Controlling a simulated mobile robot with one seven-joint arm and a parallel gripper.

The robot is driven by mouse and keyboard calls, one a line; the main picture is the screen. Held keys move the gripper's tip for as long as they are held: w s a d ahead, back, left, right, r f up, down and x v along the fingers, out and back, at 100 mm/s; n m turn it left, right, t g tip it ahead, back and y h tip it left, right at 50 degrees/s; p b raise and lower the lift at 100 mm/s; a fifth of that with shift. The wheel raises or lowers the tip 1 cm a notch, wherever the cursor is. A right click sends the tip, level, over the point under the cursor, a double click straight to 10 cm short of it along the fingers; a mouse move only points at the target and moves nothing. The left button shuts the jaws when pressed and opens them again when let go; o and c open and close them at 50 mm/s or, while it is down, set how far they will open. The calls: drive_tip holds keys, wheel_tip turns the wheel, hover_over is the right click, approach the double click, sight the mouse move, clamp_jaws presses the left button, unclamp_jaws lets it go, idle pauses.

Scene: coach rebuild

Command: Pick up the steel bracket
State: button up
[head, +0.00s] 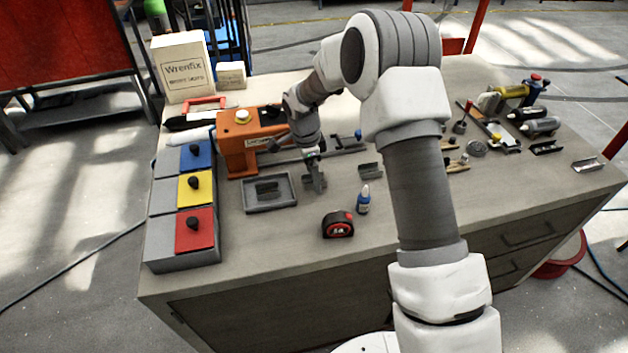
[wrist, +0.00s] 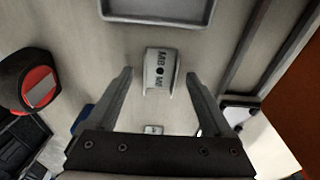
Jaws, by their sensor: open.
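A light grey steel bracket (wrist: 160,68) with raised sides, a dark hole and dark lettering lies on the bench in the wrist view. My gripper (wrist: 160,74) is open, with one finger on each side of the bracket and a gap on both sides. Whether the fingertips are down at its level I cannot tell. In the head view my gripper (head: 315,183) points down at the bench, just right of the grey tray (head: 247,207). There the bracket is mostly hidden by the fingers or merges with them. Another grey bracket (head: 370,170) lies to the right.
The tray's edge also shows in the wrist view (wrist: 165,20). A tape measure (head: 338,224) and a glue bottle (head: 363,199) stand on the near side. An orange machine (head: 237,150) and lidded bins (head: 195,229) are at left. More brackets (head: 588,165) lie far right.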

clamp_jaws()
idle(0.4)
drive_tip(key=shift+r, duration=0.1)
